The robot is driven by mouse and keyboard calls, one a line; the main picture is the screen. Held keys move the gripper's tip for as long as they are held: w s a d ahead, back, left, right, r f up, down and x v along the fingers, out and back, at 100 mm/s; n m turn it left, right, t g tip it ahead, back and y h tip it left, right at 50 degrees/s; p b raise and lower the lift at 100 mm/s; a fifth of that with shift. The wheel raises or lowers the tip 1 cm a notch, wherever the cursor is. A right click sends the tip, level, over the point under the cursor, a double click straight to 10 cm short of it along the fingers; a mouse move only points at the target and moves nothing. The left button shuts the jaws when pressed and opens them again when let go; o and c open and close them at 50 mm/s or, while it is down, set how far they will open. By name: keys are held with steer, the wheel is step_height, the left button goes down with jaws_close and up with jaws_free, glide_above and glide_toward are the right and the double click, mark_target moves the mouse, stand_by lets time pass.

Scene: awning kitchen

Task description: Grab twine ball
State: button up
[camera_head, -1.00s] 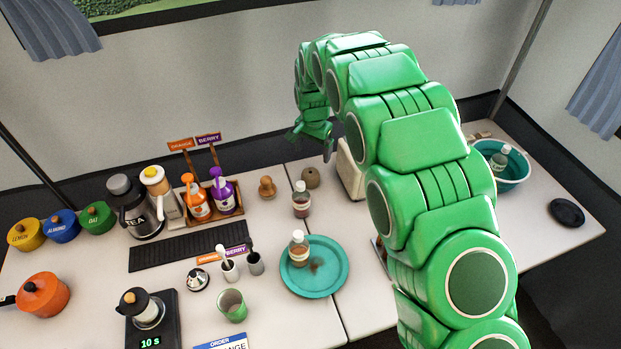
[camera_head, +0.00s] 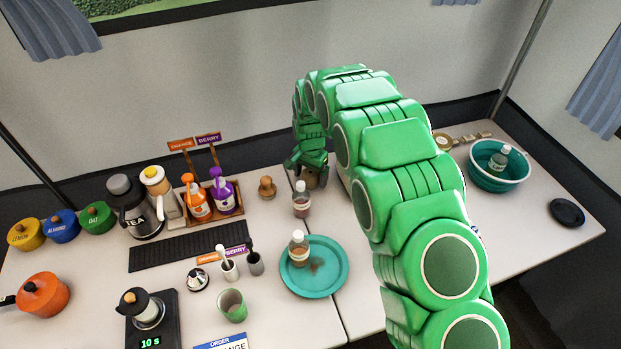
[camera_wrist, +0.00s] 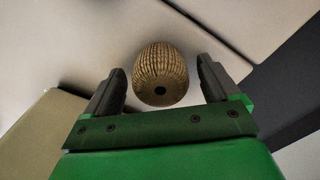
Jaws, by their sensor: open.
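The twine ball (camera_wrist: 160,72) is a tan, ribbed ball with a dark hole, on the white table. In the wrist view it sits between the two open fingers of my gripper (camera_wrist: 160,88), with a gap showing on each side. In the head view my gripper (camera_head: 308,168) is down at the ball at the back of the table. There the ball (camera_head: 311,181) is mostly hidden by the gripper.
A teal plate (camera_head: 330,276) with another bottle lies in front. A teal basin (camera_head: 493,184) stands at the right. A beige block (camera_wrist: 40,130) is beside my gripper.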

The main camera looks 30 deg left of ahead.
steer(key=shift+f, duration=0.2)
steer(key=c, duration=1.1)
steer(key=shift+c, duration=0.2)
